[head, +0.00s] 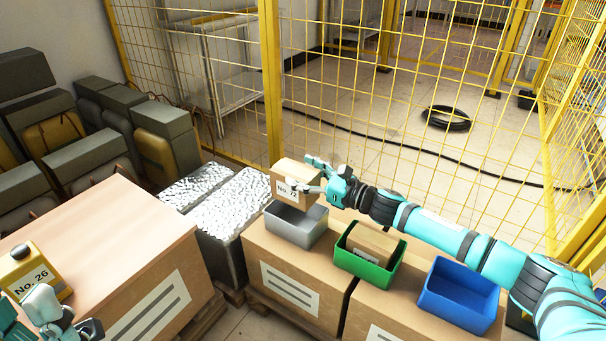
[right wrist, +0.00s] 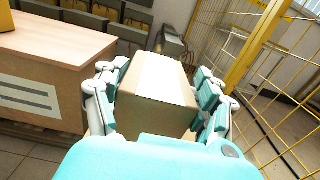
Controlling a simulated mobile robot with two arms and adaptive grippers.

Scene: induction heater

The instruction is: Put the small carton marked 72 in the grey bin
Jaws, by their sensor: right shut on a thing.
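The small carton marked "No. 72" (head: 293,186) is held just above the grey bin (head: 288,233) in the head view. My right gripper (head: 318,180) is shut on this carton; in the right wrist view the carton (right wrist: 160,95) sits between both fingers. The carton hides part of the bin's rim and inside. My left gripper (head: 56,318) is at the lower left, near a yellow box marked "No. 26" (head: 30,272); whether its fingers are open or shut is unclear.
A green bin (head: 365,268) with a carton (head: 371,241) in it and a blue bin (head: 458,297) stand to the right, on large cartons. A yellow mesh fence (head: 400,110) rises behind. Foil-wrapped blocks (head: 228,200) stand left of the grey bin.

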